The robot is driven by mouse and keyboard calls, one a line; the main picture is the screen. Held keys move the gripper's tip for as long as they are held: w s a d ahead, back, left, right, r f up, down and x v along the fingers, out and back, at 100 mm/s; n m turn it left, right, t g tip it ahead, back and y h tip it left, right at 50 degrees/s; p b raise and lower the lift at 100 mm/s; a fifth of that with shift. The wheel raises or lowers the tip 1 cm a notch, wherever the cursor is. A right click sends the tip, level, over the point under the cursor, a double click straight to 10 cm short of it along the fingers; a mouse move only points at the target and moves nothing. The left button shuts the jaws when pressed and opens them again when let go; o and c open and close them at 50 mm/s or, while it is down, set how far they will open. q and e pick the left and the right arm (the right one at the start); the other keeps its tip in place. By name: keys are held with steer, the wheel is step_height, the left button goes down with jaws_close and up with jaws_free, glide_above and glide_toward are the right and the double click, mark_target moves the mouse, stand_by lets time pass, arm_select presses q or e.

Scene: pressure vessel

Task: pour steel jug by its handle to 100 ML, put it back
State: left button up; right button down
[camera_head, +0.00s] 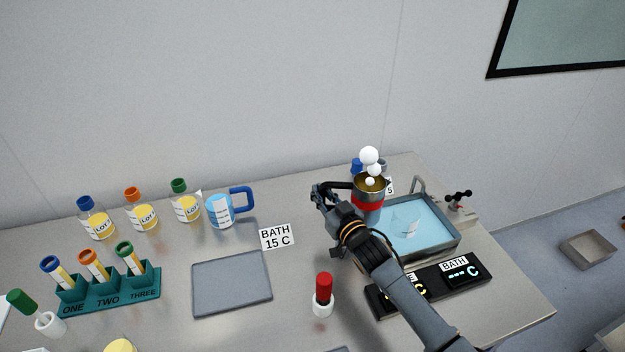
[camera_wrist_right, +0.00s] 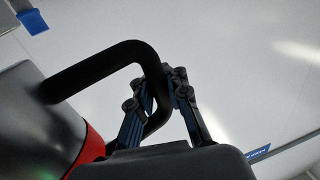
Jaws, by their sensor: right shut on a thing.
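The steel jug (camera_head: 368,210), grey with a red band, is upright at the left end of the water bath. I cannot tell whether it touches the surface below. White round puffs hang over its open top. My right gripper (camera_head: 328,194) is shut on its black handle. In the right wrist view the fingers (camera_wrist_right: 160,98) close around the dark handle (camera_wrist_right: 105,65), with the jug's grey body (camera_wrist_right: 40,115) to the left. A clear measuring jug (camera_head: 220,212) with a blue handle and printed scale stands at the back; its level is unreadable. My left gripper is not in view.
The water bath (camera_head: 455,243) holds a clear vessel. A display panel (camera_head: 395,304), a red-capped white piece (camera_head: 323,295) and a BATH 15 C sign (camera_head: 276,237) are nearby. A grey mat (camera_head: 231,284) lies empty. Capped bottles (camera_head: 142,213) and a teal rack (camera_head: 110,294) stand left.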

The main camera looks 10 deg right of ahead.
mark_target(344, 186)
steer(key=shift+w+r, duration=0.1)
steer(key=shift+w, duration=0.45)
steer(key=shift+s+r, duration=0.15)
steer(key=shift+s, duration=0.1)
steer(key=shift+d, duration=0.15)
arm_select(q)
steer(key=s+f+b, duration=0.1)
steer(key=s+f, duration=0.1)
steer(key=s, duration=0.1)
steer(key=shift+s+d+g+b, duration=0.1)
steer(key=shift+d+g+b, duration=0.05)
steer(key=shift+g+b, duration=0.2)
arm_select(e)
steer(key=d+r+m+t, duration=0.1)
steer(key=m, duration=0.1)
steer(key=d+r+m+t, duration=0.1)
steer(key=r+m, duration=0.1)
steer(key=shift+s+d, duration=0.35)
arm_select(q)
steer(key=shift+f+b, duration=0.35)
arm_select(e)
steer(key=shift+s+d+r+m+t+h, duration=0.15)
steer(key=shift+d+r+m+t, duration=0.15)
steer(key=shift+d+m, duration=0.1)
steer(key=shift+s+d+r+m+t+h, duration=0.1)
steer(key=shift+d+r+m+t+h, duration=0.05)
steer(key=shift+d+m+t, duration=0.2)
